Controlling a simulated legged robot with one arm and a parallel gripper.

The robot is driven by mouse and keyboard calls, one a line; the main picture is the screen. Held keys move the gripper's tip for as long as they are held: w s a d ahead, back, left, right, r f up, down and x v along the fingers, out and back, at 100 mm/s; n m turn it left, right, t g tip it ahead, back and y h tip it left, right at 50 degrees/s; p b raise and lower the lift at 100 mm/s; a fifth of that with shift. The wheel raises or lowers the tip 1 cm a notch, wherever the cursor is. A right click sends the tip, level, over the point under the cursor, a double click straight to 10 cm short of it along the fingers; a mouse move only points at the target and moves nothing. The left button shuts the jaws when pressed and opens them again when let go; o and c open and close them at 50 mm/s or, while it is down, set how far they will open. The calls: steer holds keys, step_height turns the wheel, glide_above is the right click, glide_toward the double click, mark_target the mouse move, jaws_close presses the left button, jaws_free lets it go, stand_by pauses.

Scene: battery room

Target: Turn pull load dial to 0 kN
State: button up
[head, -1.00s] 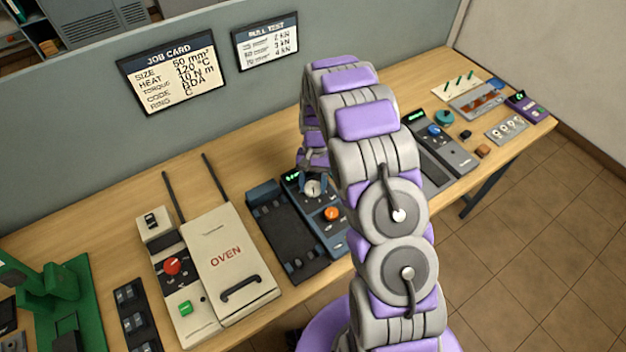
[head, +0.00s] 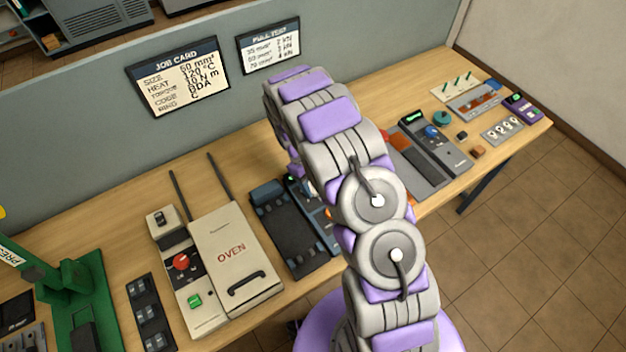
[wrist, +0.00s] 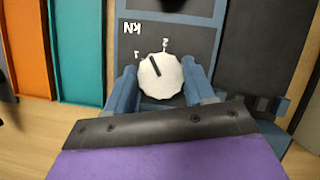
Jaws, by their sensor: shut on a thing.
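The pull load dial (wrist: 161,78) is a white round knob with a black pointer mark, on a dark panel in the wrist view. My gripper (wrist: 159,72) has its two blue fingers on either side of the dial, closed on it. The kN label and the digits 1 and 2 appear upside down above the dial. The pointer tilts up and left, between the two digits and nearer the 1. No 0 mark is visible there. In the head view, the blue-black tester (head: 293,240) stands right of the oven; my arm hides my gripper and most of the dial.
The cream oven (head: 232,252) stands left of the tester. Another dark device with a blue knob (head: 431,132) stands to the right. The pull test card (head: 270,46) and job card (head: 178,77) hang on the partition behind. Orange and teal pieces (wrist: 76,50) show at the wrist view's left.

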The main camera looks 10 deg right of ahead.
steer(key=n+p, duration=0.1)
steer(key=n, duration=0.1)
steer(key=n+t+p, duration=0.1)
steer(key=n+h+p, duration=0.1)
steer(key=n, duration=0.1)
steer(key=shift+a+r+n+t+p, duration=0.1)
steer(key=shift+r+n+t+p, duration=0.2)
steer(key=shift+t+p, duration=0.1)
steer(key=n+t+p, duration=0.1)
steer(key=n+p, duration=0.1)
steer(key=n, duration=0.1)
steer(key=shift+f+n+h, duration=0.1)
steer(key=shift+n+h, duration=0.2)
steer(key=shift+h, duration=0.1)
steer(key=n+t+p, duration=0.1)
steer(key=n+p, duration=0.1)
steer(key=n, duration=0.1)
steer(key=shift+s+n+t, duration=0.1)
steer(key=shift+n+t, duration=0.2)
steer(key=shift+f+n+t+y+p, duration=0.1)
steer(key=shift+n+t+y+p, duration=0.45)
steer(key=shift+n, duration=1.95)
steer(key=shift+t+h, duration=0.25)
steer(key=shift+t, duration=0.2)
steer(key=o, duration=1)
steer(key=shift+f, duration=0.1)
steer(key=shift+c, duration=0.2)
steer(key=shift+o, duration=0.4)
